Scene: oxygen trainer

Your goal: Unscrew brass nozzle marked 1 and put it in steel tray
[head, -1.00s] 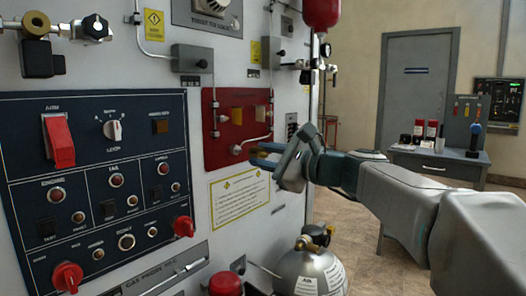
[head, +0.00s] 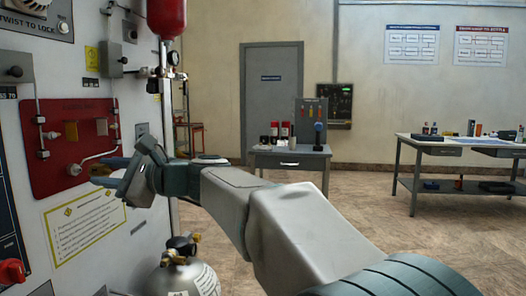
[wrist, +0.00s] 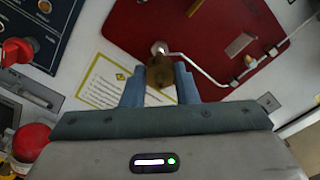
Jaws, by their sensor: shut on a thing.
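A brass nozzle (wrist: 160,72) sits between the two blue fingers of my gripper (wrist: 160,88) in the wrist view, in front of a red panel (wrist: 200,25). My gripper is shut on it. The nozzle's far end meets or overlaps a silver pipe fitting (wrist: 159,47); I cannot tell whether they are joined. No marking is readable on the nozzle. In the head view my gripper (head: 104,175) is close to the lower right of the red panel (head: 68,145), and the nozzle is hidden. I cannot make out a steel tray.
A grey desk (head: 290,160) with small bottles and a tool board (head: 311,122) stands at the back. A workbench (head: 437,150) with several items is at the right. A gas cylinder (head: 183,278) stands below my arm. The floor between is open.

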